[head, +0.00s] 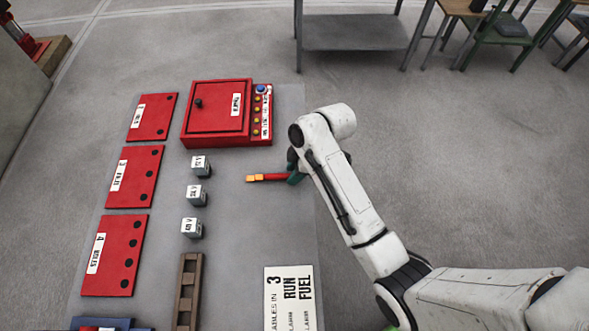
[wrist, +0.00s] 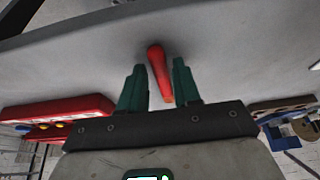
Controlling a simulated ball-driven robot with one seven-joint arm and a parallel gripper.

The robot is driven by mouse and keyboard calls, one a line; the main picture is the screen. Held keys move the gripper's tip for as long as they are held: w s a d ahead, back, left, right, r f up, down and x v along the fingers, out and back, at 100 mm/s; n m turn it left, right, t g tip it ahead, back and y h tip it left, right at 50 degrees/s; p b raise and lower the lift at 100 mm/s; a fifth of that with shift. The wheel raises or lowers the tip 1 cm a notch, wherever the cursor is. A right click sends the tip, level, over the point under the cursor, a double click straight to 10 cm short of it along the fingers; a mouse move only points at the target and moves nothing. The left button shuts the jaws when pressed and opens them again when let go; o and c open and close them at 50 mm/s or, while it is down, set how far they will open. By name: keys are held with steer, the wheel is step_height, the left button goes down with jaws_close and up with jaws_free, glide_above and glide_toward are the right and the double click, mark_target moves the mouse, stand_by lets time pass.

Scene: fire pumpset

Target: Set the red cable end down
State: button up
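The red cable end (head: 272,177), with an orange-yellow tip, lies flat over the grey board, right of the small grey blocks. In the wrist view the red cable end (wrist: 157,62) runs between the two green fingers of my gripper (wrist: 159,68). A narrow gap shows on each side of it, so the fingers look open around it. In the head view my gripper (head: 295,173) is at the cable's right end, partly hidden by my arm. The cable appears to rest on the board, though contact is hard to see.
A red control box (head: 215,112) with buttons stands behind on the board (head: 240,240). Three red panels (head: 133,177) lie at left. Small blocks (head: 198,194) stand in a column left of the cable. A brown rack (head: 188,290) and a printed card (head: 288,298) are nearer.

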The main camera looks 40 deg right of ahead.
steer(key=shift+o, duration=0.9)
steer(key=p+v, duration=0.1)
steer(key=v, duration=1.1)
steer(key=s+f+m+h, duration=0.1)
steer(key=s+f+m, duration=0.1)
steer(key=s+m, duration=0.2)
steer(key=s+a+f+m+g+h, duration=0.1)
steer(key=s+f+m, duration=0.2)
steer(key=s, duration=0.6)
steer(key=s+a+f+m+h, duration=0.1)
steer(key=s+f+m+h, duration=0.1)
steer(key=s+m, duration=0.2)
steer(key=s, duration=0.3)
steer(key=shift+s+a+f+m+g, duration=0.2)
steer(key=shift+s+m+g, duration=0.1)
steer(key=shift+s+g, duration=0.1)
steer(key=shift+f, duration=0.1)
